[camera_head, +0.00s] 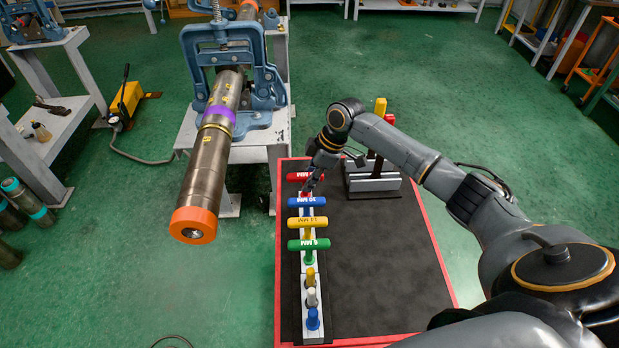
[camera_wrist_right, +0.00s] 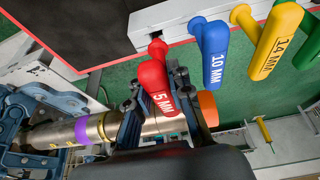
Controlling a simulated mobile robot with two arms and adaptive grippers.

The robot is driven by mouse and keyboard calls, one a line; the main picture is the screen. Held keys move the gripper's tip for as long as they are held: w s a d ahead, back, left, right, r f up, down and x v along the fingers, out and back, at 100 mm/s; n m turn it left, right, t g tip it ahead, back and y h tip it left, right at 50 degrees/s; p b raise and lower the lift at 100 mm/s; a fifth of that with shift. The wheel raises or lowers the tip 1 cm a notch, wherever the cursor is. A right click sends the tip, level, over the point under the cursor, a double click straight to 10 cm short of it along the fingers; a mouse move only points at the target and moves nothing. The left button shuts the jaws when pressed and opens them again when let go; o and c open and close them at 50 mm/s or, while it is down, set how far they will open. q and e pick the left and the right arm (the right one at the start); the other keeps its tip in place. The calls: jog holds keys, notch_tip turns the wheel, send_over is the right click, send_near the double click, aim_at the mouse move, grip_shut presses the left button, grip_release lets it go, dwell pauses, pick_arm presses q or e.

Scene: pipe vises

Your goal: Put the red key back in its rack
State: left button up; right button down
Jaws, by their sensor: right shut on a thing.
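The red key (camera_head: 298,176) is a T-handle marked "MM" at the far end of the white rack (camera_head: 304,268). In the right wrist view the red key (camera_wrist_right: 160,88) reads "5 MM" and lies between my fingers. My right gripper (camera_head: 311,182) is shut on it, over the far end of the rack. The rack's edge (camera_wrist_right: 172,12) is close to the red key there. I cannot tell whether its shaft is inside a slot. My left gripper is not in view.
Blue (camera_head: 307,201), yellow (camera_head: 307,222) and green (camera_head: 308,244) keys stand in a row along the rack, with smaller handles nearer. A grey block (camera_head: 372,180) stands right of the gripper. The dark cart top (camera_head: 385,270) is mostly clear. A pipe (camera_head: 206,165) in a vise projects at left.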

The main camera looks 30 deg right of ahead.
aim_at(309, 194)
jog(key=shift+f+b, duration=0.7)
jog(key=shift+f, duration=0.65)
dwell(0.6)
jog(key=shift+s+f, duration=0.15)
dwell(0.9)
jog(key=c, duration=1.1)
grip_release()
jog(key=shift+c, duration=0.2)
jog(key=shift+d+r, duration=0.15)
jog(key=shift+r, duration=0.35)
jog(key=v, duration=1.1)
jog(key=shift+f, duration=0.1)
